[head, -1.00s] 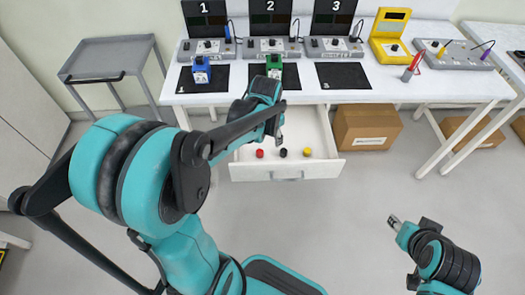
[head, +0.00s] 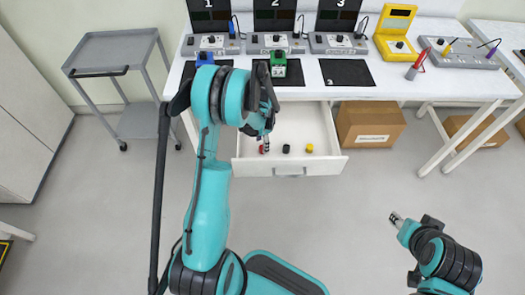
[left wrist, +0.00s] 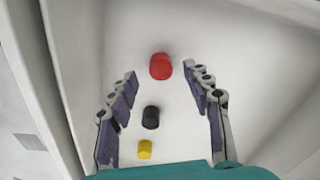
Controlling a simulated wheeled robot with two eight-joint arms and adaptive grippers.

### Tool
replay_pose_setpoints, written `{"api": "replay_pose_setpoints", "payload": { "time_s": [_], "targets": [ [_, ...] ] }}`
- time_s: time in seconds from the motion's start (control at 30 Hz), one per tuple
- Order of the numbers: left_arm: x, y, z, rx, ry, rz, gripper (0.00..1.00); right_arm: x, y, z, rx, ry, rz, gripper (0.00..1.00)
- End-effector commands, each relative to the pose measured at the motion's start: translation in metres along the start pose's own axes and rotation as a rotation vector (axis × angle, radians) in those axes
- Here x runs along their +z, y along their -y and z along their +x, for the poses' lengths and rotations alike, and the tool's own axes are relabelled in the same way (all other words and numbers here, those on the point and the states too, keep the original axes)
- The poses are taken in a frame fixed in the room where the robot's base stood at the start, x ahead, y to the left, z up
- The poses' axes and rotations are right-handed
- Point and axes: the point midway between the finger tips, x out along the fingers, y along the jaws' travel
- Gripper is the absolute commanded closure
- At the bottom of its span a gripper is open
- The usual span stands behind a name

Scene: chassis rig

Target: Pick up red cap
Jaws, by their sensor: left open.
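The red cap (head: 262,149) lies in the open white drawer (head: 318,134), on its left side in the head view. My left gripper (head: 266,142) is right at the red cap in that view and partly covers it. In the left wrist view the red cap (left wrist: 161,66) sits near the fingertip end, between the lines of the two fingers. The left gripper (left wrist: 160,78) is open, with nothing gripped. My right gripper (head: 396,219) is at the lower right, over the floor; its finger gap is too small to judge.
A black cap (head: 286,148) and a yellow cap (head: 309,148) lie in the same drawer, right of the red one. The white table (head: 440,88) above holds numbered stations, a blue device (head: 205,58) and a green device (head: 278,64). A cardboard box (head: 369,123) stands right of the drawer.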

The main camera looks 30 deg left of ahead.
Motion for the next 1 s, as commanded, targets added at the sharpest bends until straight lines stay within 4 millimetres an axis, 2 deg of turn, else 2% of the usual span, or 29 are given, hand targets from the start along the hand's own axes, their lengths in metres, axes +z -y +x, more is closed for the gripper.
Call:
{"api": "replay_pose_setpoints", "payload": {
  "time_s": [0.03, 0.13, 0.4, 0.57, 1.0],
  "targets": [
    [-0.001, 0.001, 0.014, 0.0, 0.0, 0.0, 0.5, 0.006, 0.0, 0.008, 0.0, 0.0, 0.0, 0.6],
    [-0.001, 0.001, 0.028, 0.0, 0.0, 0.0, 0.5, 0.01, 0.0, 0.014, 0.0, 0.0, 0.0, 0.6],
    [-0.001, 0.001, 0.032, 0.0, 0.0, 0.0, 0.5, 0.01, 0.0, 0.013, 0.0, 0.0, 0.0, 0.6],
    [-0.001, 0.001, 0.032, -0.001, 0.0, -0.001, 0.85, 0.01, 0.0, 0.013, 0.0, 0.0, 0.0, 0.6],
    [-0.001, 0.001, 0.028, -0.001, 0.0, -0.001, 0.86, 0.008, 0.0, 0.012, 0.0, 0.0, 0.0, 0.6]
  ]
}}
